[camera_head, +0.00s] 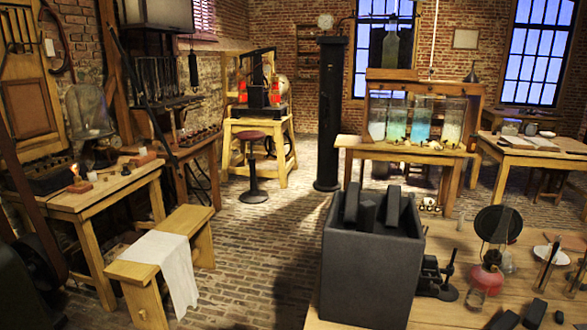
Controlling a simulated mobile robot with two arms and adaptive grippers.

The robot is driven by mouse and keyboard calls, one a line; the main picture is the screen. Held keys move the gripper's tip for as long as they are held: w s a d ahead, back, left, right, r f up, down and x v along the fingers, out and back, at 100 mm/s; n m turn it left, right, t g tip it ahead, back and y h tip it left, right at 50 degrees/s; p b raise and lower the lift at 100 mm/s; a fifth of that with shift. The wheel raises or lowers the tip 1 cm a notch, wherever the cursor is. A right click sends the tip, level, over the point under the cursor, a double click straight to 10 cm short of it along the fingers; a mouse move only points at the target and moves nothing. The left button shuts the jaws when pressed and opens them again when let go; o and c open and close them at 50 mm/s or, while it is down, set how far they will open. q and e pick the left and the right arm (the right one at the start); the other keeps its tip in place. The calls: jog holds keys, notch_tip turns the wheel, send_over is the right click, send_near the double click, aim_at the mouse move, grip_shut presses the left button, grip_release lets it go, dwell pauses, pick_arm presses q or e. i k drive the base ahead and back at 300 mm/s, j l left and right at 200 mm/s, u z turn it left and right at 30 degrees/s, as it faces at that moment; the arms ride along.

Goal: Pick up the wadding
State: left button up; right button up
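I cannot make out any piece that is surely the wadding. A white cloth (172,264) lies draped over the low wooden bench (202,238) at the left front and hangs down its near side. A small white dish or pad (551,254) lies on the near table at the right, partly behind thin upright tools; I cannot tell what it holds. Neither of my grippers shows in this view.
A dark open box (372,270) holding black blocks stands on the near wooden table (450,238). An oil lamp with a red base (487,279) stands right of it. Several glass jars (421,122) stand at the back. The brick floor (262,235) is open in the middle.

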aim_at(506, 259)
jog(key=z, duration=1.3)
